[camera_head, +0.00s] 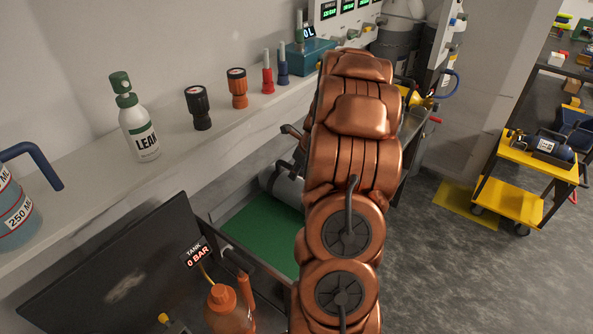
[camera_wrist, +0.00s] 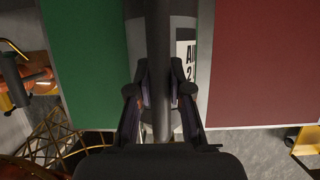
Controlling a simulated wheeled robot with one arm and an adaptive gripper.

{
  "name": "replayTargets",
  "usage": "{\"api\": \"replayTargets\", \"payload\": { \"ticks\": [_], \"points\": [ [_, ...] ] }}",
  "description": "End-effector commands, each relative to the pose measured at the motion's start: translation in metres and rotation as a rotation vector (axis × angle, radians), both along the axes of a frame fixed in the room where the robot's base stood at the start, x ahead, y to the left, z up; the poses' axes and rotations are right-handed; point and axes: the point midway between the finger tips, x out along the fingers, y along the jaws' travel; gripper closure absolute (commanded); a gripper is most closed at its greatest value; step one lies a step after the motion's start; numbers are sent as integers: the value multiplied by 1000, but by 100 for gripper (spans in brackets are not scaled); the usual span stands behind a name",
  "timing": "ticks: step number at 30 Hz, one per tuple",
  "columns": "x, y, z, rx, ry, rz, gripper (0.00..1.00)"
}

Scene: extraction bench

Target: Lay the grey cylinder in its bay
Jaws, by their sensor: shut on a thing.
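The grey cylinder (camera_head: 281,187) shows in part in the head view at the far end of the green mat (camera_head: 255,232); my arm hides the rest. In the wrist view my gripper (camera_wrist: 160,95) is shut on the grey cylinder (camera_wrist: 160,50), with one finger on each side. A partly covered white label (camera_wrist: 186,55) shows beside the right finger. The green mat (camera_wrist: 85,65) is to the left of the cylinder and a dark red mat (camera_wrist: 262,65) to the right. I cannot tell whether the cylinder touches the surface below.
The ledge behind holds a LEAK spray bottle (camera_head: 138,120) and several tools. A yellow cart (camera_head: 515,200) stands right, with open floor before it.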

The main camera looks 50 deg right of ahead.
Motion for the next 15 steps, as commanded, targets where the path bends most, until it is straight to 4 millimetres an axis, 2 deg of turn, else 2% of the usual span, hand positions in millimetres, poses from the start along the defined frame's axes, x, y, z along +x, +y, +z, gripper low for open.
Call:
{"api": "replayTargets", "payload": {
  "ticks": [14, 15],
  "points": [
    [1, -1, 0, -4, -4, -2, 100],
    [1, -1, 0, -4, -4, -3, 80]
  ]
}}
